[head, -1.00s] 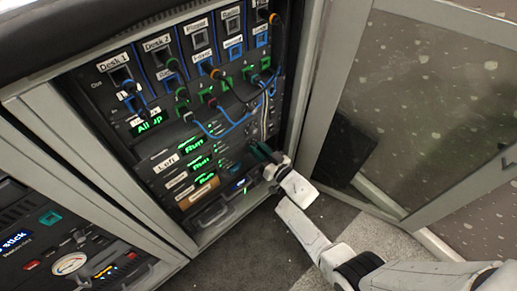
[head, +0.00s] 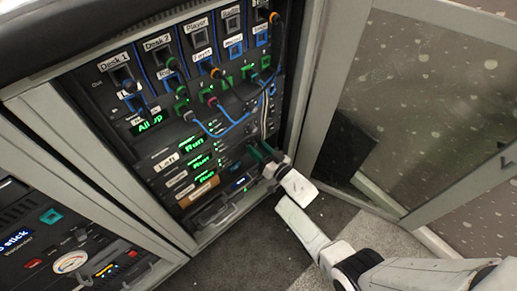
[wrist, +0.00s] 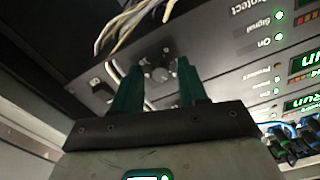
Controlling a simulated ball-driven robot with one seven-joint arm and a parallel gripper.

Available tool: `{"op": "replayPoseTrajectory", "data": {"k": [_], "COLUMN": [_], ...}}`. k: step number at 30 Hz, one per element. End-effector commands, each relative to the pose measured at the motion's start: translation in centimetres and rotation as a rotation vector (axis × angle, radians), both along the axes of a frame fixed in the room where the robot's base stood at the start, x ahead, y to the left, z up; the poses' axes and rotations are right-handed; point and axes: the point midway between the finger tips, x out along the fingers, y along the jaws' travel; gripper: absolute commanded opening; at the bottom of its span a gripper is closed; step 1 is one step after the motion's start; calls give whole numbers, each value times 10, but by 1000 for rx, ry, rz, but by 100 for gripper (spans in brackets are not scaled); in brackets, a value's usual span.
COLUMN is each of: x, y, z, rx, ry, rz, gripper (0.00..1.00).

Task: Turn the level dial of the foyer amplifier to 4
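The equipment rack holds a stack of amplifiers, several with green "Run" displays (head: 200,160). The amplifier labels are too small to read surely, so I cannot tell which is the foyer one. My gripper (head: 262,152) is at the right side of the amplifier fronts, low in the rack. In the wrist view its two green fingers (wrist: 157,66) are apart, with a dark dial (wrist: 160,73) on the panel showing between their tips. I cannot tell whether the fingers touch the dial. Its scale and pointer setting are not readable.
White cables (wrist: 140,25) hang close to the fingertips. An open glazed door (head: 430,110) stands to the right of the rack. A second rack (head: 70,235) is at lower left.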

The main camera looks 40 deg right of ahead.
Motion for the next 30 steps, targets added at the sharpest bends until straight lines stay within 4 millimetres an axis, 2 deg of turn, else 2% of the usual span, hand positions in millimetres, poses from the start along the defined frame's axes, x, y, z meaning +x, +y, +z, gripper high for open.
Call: {"op": "replayPoseTrajectory", "data": {"k": [11,14,24,30], "x": [-6,-18,-82,-103], "y": [-1,-1,-3,-3], "z": [1,1,2,1], "rx": [0,1,1,0], "ry": [0,2,0,0], "rz": [-1,-3,-1,0], "gripper": [47,47,47,47]}}
